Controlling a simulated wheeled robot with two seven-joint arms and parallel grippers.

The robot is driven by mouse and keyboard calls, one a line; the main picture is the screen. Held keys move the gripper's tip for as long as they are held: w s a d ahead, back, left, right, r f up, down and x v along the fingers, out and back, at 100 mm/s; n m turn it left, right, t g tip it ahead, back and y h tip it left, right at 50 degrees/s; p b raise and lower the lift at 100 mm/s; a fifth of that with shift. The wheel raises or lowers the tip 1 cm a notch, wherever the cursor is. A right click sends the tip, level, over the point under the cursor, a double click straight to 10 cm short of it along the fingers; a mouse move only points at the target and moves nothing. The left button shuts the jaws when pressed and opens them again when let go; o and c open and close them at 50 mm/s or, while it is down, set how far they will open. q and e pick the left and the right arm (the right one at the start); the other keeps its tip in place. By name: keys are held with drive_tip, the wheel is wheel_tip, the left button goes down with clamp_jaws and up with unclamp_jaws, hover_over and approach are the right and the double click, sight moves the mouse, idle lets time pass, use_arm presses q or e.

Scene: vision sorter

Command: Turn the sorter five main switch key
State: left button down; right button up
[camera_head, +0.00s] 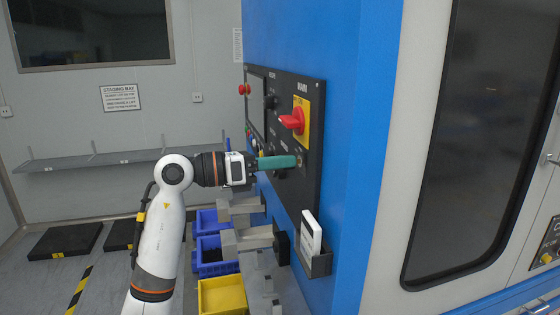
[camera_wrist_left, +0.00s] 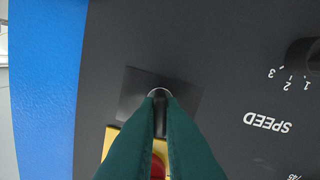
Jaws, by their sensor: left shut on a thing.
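The black control panel (camera_head: 312,178) is on the side of the blue cabinet. My left gripper (camera_head: 296,161) reaches it from the left, with its green fingers just below the red main knob (camera_head: 292,121) on its yellow plate (camera_head: 303,108). In the left wrist view the fingertips (camera_wrist_left: 160,98) close on the small main switch key (camera_wrist_left: 159,92) at a dark square plate (camera_wrist_left: 133,92). The key's turn angle cannot be told. My right gripper is not in view.
A red button (camera_head: 244,89) and a black knob (camera_head: 269,102) are on the panel nearby. A holder with a white card (camera_head: 311,236) juts out below. Blue (camera_head: 207,221) and yellow (camera_head: 222,296) bins stand under my arm. A grey shelf (camera_head: 90,160) lines the back wall.

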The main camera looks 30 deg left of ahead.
use_arm(q)
drive_tip(key=shift+n+p, duration=4.65)
drive_tip(key=shift+n, duration=2.85)
drive_tip(key=shift+f, duration=0.1)
drive_tip(key=c, duration=1.6)
unclamp_jaws()
drive_tip(key=shift+w+a, duration=0.1)
drive_tip(key=shift+o, duration=0.2)
